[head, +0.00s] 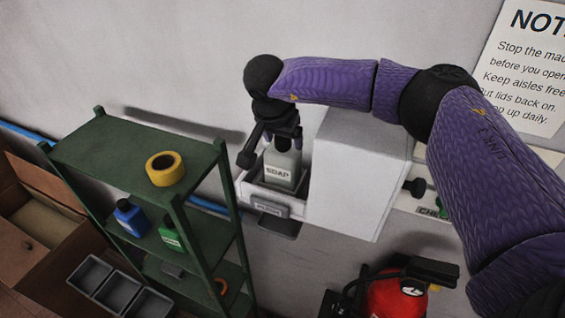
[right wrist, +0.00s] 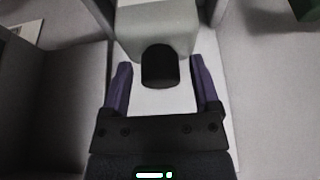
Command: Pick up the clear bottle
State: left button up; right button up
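A pale, see-through-looking bottle labelled SOAP (head: 282,170) stands upright in the drawer-like tray of a white machine on the wall. My right gripper (head: 284,138) is directly above it, pointing down, and hides its top in the head view. In the right wrist view my right gripper (right wrist: 162,85) is open. The bottle's black cap (right wrist: 160,66) lies between its two purple fingers, with a gap on each side. The pale bottle body (right wrist: 155,28) shows beyond the cap. My left gripper is not in view.
The white machine (head: 355,180) rises close to the right of the bottle. A green shelf (head: 75,148) at left bears yellow tape (head: 164,168), a blue bottle (head: 131,218) and a green bottle (head: 171,235). A red extinguisher (head: 395,298) is below right.

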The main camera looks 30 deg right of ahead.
jog(key=shift+w+d, duration=0.1)
jog(key=c, duration=0.5)
grip_shut()
jog(key=r+b, duration=0.1)
jog(key=r, duration=0.2)
jog(key=r+b, duration=0.1)
jog(key=r, duration=0.2)
jog(key=r+b, duration=0.1)
jog(key=r, duration=0.2)
jog(key=shift+a+r, duration=0.15)
jog(key=shift+a, duration=0.15)
jog(key=s+a+b, duration=0.4)
jog(key=s+a, duration=0.2)
jog(key=a, duration=0.1)
jog(key=shift+s+r, duration=0.35)
